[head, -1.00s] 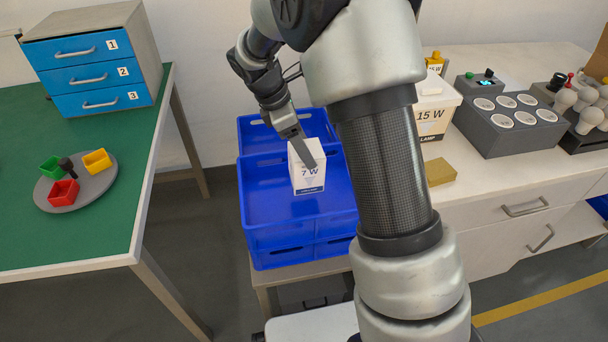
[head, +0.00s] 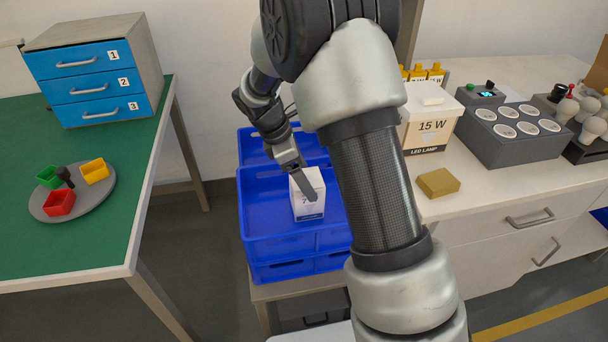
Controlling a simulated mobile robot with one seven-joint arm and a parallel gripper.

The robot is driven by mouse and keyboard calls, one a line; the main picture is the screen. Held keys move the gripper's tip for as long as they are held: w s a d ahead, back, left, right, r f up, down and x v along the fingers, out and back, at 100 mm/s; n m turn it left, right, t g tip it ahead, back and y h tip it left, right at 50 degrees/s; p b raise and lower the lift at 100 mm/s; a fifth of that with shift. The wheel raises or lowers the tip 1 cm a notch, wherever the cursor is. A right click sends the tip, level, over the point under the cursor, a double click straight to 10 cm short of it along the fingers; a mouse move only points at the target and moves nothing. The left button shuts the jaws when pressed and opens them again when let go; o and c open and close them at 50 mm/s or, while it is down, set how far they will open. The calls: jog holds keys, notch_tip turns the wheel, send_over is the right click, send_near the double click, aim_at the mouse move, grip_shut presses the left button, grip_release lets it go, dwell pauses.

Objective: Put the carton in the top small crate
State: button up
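The white carton (head: 312,205), marked with a 7, is inside the top blue small crate (head: 280,248), near its right side. It looks roughly upright. My gripper (head: 305,184) reaches down from the upper left and is shut on the carton. One finger lies across the carton's near face; the other finger is hidden behind it. I cannot tell whether the carton's base touches the crate floor. The top crate sits on another blue crate (head: 285,271), and my arm covers part of their right side.
Another blue crate (head: 252,148) stands behind. A green table (head: 110,215) with drawers (head: 95,85) and a grey round tray (head: 95,200) is left. The right counter holds a 15 W box (head: 428,130), a tan block (head: 438,182) and a bulb rack (head: 510,130).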

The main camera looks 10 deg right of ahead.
jog(key=shift+r, duration=0.1)
jog(key=p+v, duration=0.3)
jog(key=v, duration=0.9)
jog(key=s+d+r+m+t+y, duration=0.2)
jog(key=s+d+r+m, duration=0.2)
jog(key=s+r+m, duration=0.5)
jog(key=s+r+m+t+y, duration=0.1)
jog(key=s+m, duration=0.3)
jog(key=s, duration=0.4)
jog(key=s+d+r+m+t+y, duration=0.1)
jog(key=s+r+m+t, duration=0.1)
jog(key=s+m, duration=0.3)
jog(key=s+r, duration=0.1)
jog(key=s, duration=0.2)
jog(key=shift+s+d+t, duration=0.2)
jog(key=shift+d+t, duration=0.1)
